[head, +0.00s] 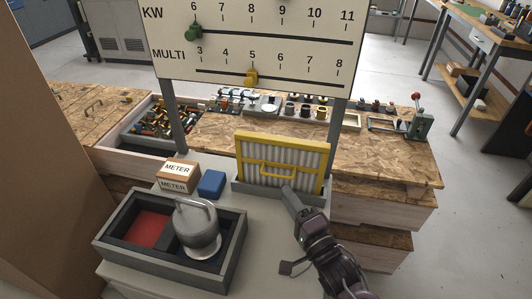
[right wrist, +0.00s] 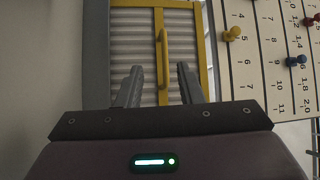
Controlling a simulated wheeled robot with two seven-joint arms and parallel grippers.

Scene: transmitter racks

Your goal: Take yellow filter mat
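The yellow filter mat (head: 306,158) has a yellow frame, pale grey pleats and a yellow bar handle (head: 272,168). It stands upright, leaning slightly, in a grey slotted holder (head: 246,190) on the pale bench. The mat (right wrist: 120,50) also shows in the right wrist view, turned sideways. My right gripper (head: 287,190) is just in front of the mat's lower middle. In the right wrist view my right gripper (right wrist: 160,80) is open, with its fingers apart and the handle (right wrist: 162,50) lying ahead between their lines; contact cannot be told. My left gripper is not in view.
A grey tray (head: 108,258) with a red pad and a metal pot (head: 197,232) stands at front left. METER boxes (head: 176,178) and a blue block (head: 211,183) lie left of the mat. A scale board (head: 255,40) on posts rises behind. A cardboard-brown panel fills the left edge.

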